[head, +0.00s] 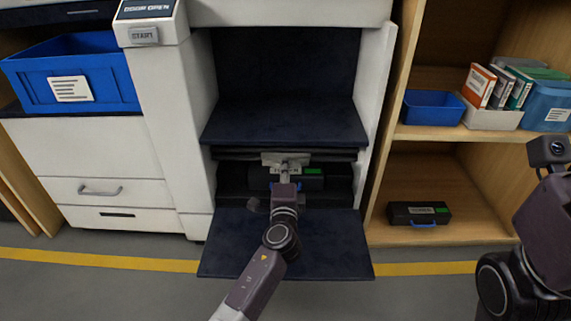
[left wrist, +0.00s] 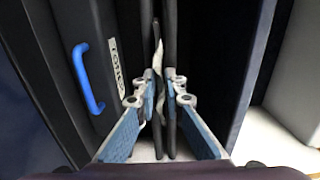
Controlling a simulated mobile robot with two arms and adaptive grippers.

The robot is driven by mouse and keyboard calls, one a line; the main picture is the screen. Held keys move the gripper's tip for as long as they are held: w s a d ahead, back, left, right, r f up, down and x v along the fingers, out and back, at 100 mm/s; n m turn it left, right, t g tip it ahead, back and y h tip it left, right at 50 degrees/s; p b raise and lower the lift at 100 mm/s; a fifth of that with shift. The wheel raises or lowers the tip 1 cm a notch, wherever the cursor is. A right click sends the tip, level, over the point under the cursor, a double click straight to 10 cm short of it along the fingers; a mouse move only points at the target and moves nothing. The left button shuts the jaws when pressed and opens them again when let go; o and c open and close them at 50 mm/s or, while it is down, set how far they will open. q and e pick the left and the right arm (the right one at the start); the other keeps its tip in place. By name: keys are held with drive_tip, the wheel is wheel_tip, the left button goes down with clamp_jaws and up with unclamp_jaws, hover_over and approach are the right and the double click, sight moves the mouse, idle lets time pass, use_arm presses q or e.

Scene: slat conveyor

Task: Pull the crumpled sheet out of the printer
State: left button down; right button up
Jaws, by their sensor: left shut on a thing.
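The printer (head: 165,120) stands with its front door (head: 285,243) folded down and its display (head: 147,8) reading "DOOR OPEN". My left gripper (head: 284,162) reaches into the opening. In the left wrist view my left gripper (left wrist: 161,95) is shut on the crumpled sheet (left wrist: 158,62), a thin whitish wavy edge between dark rollers or bars. How far the sheet runs inside is hidden. Behind my gripper in the head view is a toner cartridge (head: 312,180) with a green mark; its blue handle shows in the left wrist view (left wrist: 88,80).
A blue tray (head: 112,85) sits at the left. The wooden shelf (head: 440,165) on the right holds a spare toner cartridge (head: 406,214), a blue bin (head: 432,108) and boxes. My right arm is at the right edge, its gripper out of frame. Floor in front is clear.

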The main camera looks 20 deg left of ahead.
use_arm(q)
drive_tip(key=shift+f, duration=0.15)
drive_tip(key=v, duration=2)
idle(0.9)
